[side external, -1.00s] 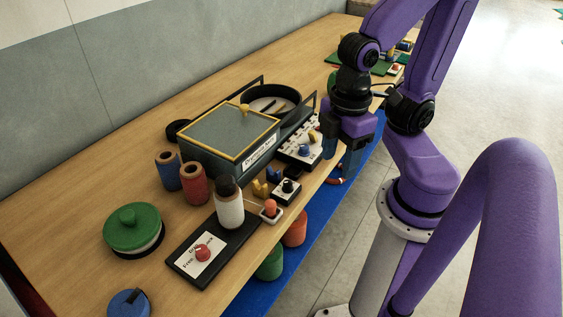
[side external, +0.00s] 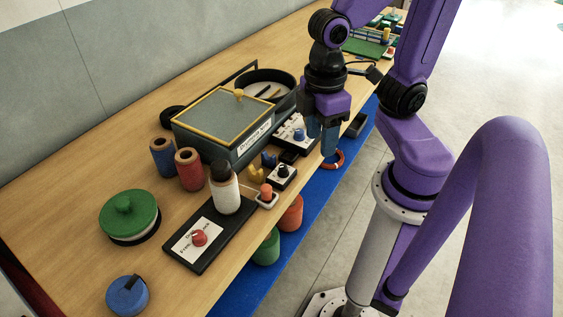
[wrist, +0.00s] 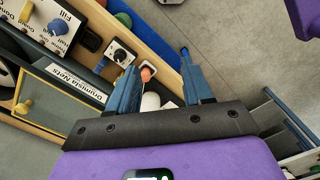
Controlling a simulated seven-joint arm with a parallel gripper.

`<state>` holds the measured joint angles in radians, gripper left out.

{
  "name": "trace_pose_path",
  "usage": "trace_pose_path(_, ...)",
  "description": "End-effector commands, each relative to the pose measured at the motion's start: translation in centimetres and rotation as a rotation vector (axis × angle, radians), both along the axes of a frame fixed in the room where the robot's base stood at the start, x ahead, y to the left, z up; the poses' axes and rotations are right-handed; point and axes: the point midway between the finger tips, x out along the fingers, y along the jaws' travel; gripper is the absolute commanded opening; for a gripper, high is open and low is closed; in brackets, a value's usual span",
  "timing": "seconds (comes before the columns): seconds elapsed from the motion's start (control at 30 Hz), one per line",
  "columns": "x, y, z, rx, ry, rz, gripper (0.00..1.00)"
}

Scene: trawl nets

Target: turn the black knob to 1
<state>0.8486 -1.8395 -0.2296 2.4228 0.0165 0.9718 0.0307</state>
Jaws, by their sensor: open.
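The black knob (side external: 283,171) sits on a small white-faced plate near the bench's front edge. In the wrist view the black knob (wrist: 120,56) shows on its plate left of my fingertips, with small markings around it too tiny to read. My gripper (side external: 322,150) is open and empty, pointing down, above and to the right of the knob in the side view. In the wrist view my gripper (wrist: 158,60) has its two blue fingers wide apart, neither one around the knob.
A white panel with a blue knob (side external: 298,134) stands beside the grey box (side external: 215,125). A blue shelf with containers lies below the bench edge.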

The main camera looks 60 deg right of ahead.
Motion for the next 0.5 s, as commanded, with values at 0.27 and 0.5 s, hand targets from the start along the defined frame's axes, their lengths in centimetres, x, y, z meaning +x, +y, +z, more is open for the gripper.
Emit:
trace_pose_path(0.27,6.5,0.4,0.7,-0.084,0.101,-0.338,0.5)
trace_pose_path(0.5,12.0,-0.6,0.8,-0.14,0.202,-0.621,0.5)
